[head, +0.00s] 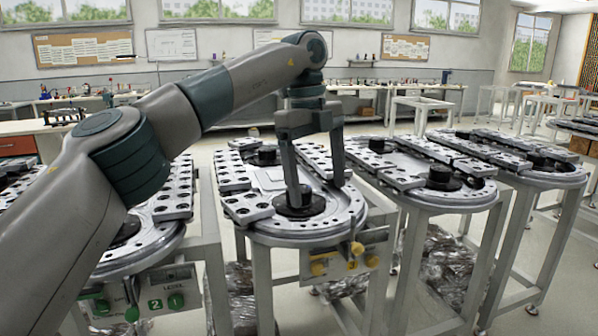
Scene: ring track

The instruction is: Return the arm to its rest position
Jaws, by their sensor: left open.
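My left arm comes in from the left and reaches over the middle ring-track table (300,236). My left gripper (318,190) points down above the front of that table, with its two fingers apart. The other finger is to the right of the hub. My right gripper is not in the view.
Similar track tables stand to the left (146,250) and right (430,193). Yellow knobs (357,248) stick out from the middle table's front panel. Plastic-wrapped bundles (447,262) lie below the tables. A workbench with small items lines the back wall. Open space is above the tables.

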